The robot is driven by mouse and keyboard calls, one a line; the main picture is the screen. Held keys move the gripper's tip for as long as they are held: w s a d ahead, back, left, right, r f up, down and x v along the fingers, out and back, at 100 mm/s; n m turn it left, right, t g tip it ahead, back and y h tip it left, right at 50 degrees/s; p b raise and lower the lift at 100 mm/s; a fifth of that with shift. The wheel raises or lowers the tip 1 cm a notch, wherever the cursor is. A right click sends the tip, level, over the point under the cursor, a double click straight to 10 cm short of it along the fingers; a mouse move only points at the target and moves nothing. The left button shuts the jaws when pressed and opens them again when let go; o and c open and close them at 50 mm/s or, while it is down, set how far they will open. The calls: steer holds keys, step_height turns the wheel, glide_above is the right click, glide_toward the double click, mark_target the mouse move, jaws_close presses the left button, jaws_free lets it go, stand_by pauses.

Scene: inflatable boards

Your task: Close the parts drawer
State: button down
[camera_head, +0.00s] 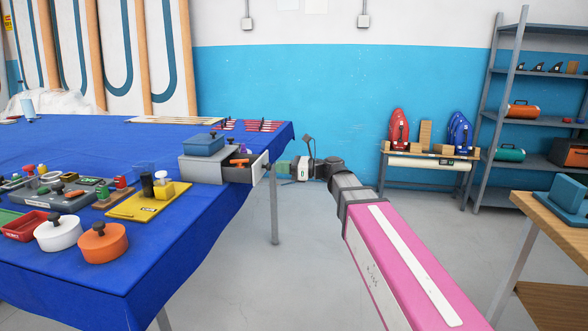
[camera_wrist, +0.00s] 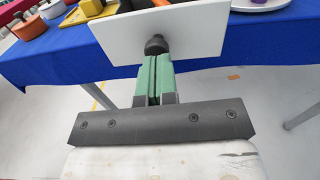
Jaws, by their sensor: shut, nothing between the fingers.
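An orange item (camera_head: 240,162) lies in the drawer. In the wrist view the white drawer front (camera_wrist: 200,35) fills the top middle, with a dark round knob (camera_wrist: 156,45) at its centre. My gripper (camera_head: 284,167) is just right of the drawer front. Its green fingers (camera_wrist: 154,68) are shut together and empty, with tips right at the knob; I cannot tell if they touch.
A blue box (camera_head: 203,143) sits on the cabinet. A yellow tray (camera_head: 150,203), an orange pot (camera_head: 103,243) and a white pot (camera_head: 58,232) stand on the blue-covered table (camera_head: 190,235). A wooden table (camera_head: 545,207) is at right. The floor between is clear.

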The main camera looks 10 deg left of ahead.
mark_target(242, 163)
steer(key=shift+a, duration=0.65)
steer(key=shift+a, duration=0.1)
steer(key=a, duration=0.7)
steer(key=w+a, duration=0.1)
steer(key=a, duration=0.3)
